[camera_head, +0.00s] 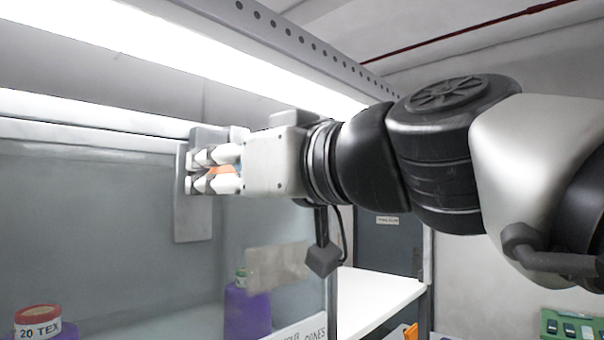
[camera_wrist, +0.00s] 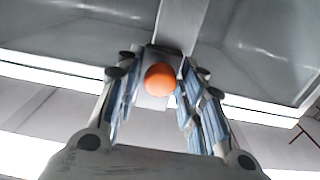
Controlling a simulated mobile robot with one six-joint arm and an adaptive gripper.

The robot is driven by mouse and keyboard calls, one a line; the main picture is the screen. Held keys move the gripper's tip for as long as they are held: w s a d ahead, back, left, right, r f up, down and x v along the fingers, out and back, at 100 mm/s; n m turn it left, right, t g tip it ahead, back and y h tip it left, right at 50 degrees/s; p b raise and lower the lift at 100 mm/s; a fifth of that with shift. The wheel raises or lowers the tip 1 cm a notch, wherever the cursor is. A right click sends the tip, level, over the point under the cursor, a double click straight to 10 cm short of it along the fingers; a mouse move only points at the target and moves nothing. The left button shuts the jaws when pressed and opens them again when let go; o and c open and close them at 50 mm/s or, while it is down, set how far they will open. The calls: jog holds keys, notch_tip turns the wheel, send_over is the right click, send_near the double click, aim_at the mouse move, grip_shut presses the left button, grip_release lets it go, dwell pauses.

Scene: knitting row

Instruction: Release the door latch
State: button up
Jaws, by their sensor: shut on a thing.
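The door latch (camera_head: 192,222) is a grey plate mounted on the glass-like door or panel at the upper middle of the head view. An orange knob (camera_head: 222,170) shows between the fingers of my gripper (camera_head: 200,171), which reaches in from the right. In the wrist view, the round orange knob (camera_wrist: 160,79) sits in front of a pale grey plate. My gripper (camera_wrist: 157,84) has a finger on each side of the knob and is shut on it. The fingers partly hide the knob in the head view.
Behind the clear panel (camera_head: 100,230) stand a purple cone labelled 20 TEX (camera_head: 38,325) and another purple cone (camera_head: 247,312). A perforated metal rail (camera_head: 290,38) runs above my wrist. A white shelf (camera_head: 375,297) and a green case (camera_head: 567,326) are at lower right.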

aim_at(201, 206)
grip_shut()
notch_tip(201, 206, down, 4)
jog(key=b, duration=0.5)
jog(key=shift+f, duration=0.1)
jog(key=shift+o, duration=2.3)
grip_release()
jog(key=v, duration=1.2)
